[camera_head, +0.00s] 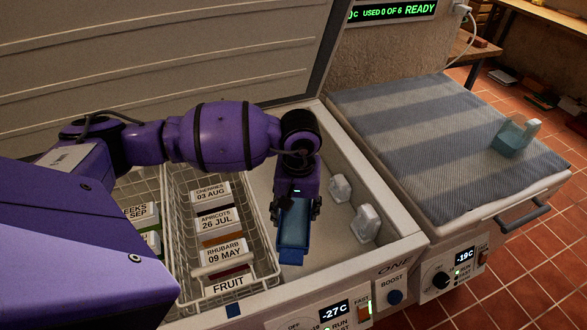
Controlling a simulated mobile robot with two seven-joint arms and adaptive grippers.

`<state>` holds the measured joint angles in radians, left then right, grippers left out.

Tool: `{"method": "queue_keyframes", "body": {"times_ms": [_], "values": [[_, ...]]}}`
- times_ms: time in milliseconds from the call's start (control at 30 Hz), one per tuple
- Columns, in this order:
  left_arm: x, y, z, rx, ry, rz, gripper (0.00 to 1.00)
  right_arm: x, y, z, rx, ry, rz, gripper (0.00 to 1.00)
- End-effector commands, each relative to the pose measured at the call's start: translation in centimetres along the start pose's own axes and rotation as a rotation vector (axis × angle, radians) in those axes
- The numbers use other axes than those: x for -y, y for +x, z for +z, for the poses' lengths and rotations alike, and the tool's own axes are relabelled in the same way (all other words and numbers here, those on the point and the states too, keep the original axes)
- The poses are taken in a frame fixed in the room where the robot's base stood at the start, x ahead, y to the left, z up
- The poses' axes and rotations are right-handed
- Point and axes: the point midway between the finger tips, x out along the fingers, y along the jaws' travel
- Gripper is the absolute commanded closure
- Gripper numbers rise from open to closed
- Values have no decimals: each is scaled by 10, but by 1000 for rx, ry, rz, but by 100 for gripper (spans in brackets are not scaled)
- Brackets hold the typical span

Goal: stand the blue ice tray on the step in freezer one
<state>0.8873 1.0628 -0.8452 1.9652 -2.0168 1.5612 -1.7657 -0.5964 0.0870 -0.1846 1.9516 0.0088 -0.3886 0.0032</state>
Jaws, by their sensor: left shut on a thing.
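My left gripper (295,208) points down into the open freezer one (408,252). It is shut on the blue ice tray (293,236), which hangs upright below the fingers in the right part of the freezer. The tray is to the right of the wire basket. The pale interior surface around the tray shows, but I cannot tell the step's edges, or whether the tray touches it. My right gripper is not in view.
The wire basket (180,238) holds labelled packs. Two white objects (340,187) (367,223) stand close to the right of the tray. The freezer lid (150,50) is raised behind. A closed freezer to the right bears a striped cloth (420,130) and a pale blue scoop-like object (512,140).

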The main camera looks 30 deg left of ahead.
Motion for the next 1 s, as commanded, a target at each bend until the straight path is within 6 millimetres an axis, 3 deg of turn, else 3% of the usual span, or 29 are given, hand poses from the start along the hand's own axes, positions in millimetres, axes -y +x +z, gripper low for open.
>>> {"method": "queue_keyframes", "body": {"times_ms": [33,100,200,300,533,733,1000], "values": [[2,-1,-22,3,-91,0,81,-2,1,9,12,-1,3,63],[7,-8,-47,8,-213,2,81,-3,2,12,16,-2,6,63],[12,-18,-74,18,-351,10,81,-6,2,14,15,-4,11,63],[16,-26,-88,26,-430,18,81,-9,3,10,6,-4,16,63],[17,-30,-93,27,-458,22,81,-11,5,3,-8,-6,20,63],[17,-29,-93,26,-456,20,81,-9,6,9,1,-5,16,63],[16,-3,-91,32,-454,18,81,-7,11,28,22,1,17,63]]}}
